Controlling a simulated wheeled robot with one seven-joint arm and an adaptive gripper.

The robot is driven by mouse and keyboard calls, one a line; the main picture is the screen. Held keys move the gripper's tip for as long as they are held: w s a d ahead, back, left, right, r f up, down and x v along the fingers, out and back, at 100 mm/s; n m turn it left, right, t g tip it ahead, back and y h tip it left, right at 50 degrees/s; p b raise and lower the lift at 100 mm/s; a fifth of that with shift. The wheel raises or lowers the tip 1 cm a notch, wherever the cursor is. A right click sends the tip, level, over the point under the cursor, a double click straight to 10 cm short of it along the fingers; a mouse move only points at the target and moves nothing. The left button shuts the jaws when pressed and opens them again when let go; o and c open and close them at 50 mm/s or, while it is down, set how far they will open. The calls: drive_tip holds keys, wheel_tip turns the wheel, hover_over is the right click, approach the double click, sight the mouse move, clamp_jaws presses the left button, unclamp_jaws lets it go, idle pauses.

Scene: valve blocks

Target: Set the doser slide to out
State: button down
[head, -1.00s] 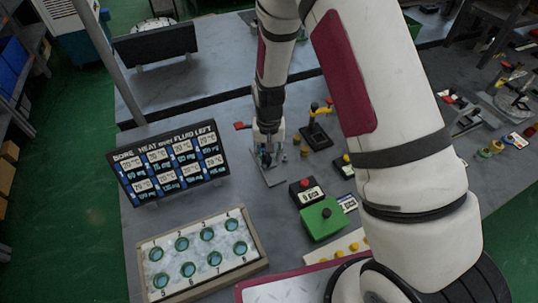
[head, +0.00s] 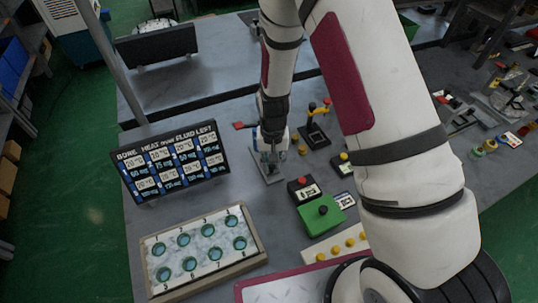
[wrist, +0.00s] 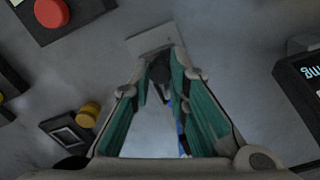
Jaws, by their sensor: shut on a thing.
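The doser slide appears to be the unit with a grey metal plate (head: 267,178) on the bench, under my gripper (head: 269,157) in the head view. In the wrist view, my gripper (wrist: 160,80) has its green-padded fingers converging on a small dark knob (wrist: 158,72). The fingers are shut on this knob, above the grey plate (wrist: 153,38). The fingers and wrist hide most of the slide, and I cannot read any marking for its position.
A display board (head: 172,162) stands left of my gripper. A tray of numbered round wells (head: 203,249) lies in front. A red-button box (head: 303,189), a green box (head: 321,216) and a yellow-handled lever (head: 314,133) stand close on the right.

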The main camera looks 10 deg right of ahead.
drive_tip(key=shift+s+d+p, duration=0.25)
drive_tip(key=shift+s+p, duration=0.05)
drive_tip(key=shift+s, duration=0.9)
drive_tip(key=c, duration=1.5)
unclamp_jaws()
drive_tip(key=shift+s, duration=0.1)
drive_tip(key=shift+c, duration=0.2)
drive_tip(key=shift+w+r, duration=0.2)
drive_tip(key=shift+r, duration=0.15)
wheel_tip(320, 180, up, 11)
drive_tip(key=shift+r, duration=0.15)
drive_tip(key=shift+s, duration=0.1)
